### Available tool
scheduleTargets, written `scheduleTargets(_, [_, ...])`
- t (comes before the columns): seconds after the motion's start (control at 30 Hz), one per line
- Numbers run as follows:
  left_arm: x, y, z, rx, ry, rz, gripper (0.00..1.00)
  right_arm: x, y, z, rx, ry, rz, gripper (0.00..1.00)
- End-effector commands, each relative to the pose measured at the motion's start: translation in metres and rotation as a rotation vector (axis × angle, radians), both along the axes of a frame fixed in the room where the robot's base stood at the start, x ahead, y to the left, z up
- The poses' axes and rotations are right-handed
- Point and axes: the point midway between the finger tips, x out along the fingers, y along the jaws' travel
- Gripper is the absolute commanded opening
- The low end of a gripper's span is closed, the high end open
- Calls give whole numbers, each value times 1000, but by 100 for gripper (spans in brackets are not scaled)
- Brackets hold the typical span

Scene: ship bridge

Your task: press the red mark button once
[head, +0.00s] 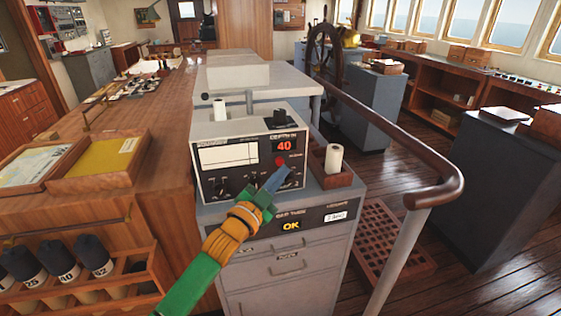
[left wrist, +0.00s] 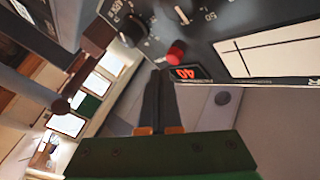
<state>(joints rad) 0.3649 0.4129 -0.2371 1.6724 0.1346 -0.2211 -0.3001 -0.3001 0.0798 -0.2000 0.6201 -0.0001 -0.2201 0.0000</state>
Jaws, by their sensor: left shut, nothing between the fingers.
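The red mark button (head: 280,160) is a small round knob on the front of the grey depth recorder (head: 213,184), just below its lit red "40" display (head: 284,146). My left gripper (head: 279,176) comes in from the lower left, its shut fingertips just below the button. In the left wrist view the button (left wrist: 176,52) shows slightly above and right of the shut fingers (left wrist: 158,78), with a small gap in the picture. Nothing is held. I cannot tell how far the tips are from the panel. My right gripper is out of view.
A cream paper roll (head: 334,158) stands in a wooden holder right of the recorder. Black knobs sit low on the panel. A lit "OK" panel (head: 292,225) is below. A brown handrail (head: 440,192) curves at right; wooden trays (head: 98,178) lie on the left counter.

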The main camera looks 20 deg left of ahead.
Motion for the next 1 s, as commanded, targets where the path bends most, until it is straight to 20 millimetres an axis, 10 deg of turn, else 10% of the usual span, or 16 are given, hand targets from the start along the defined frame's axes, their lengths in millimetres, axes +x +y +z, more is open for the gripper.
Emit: scheduleTargets(1.0, [-41,-28,0,0,-1,-1,0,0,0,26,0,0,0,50])
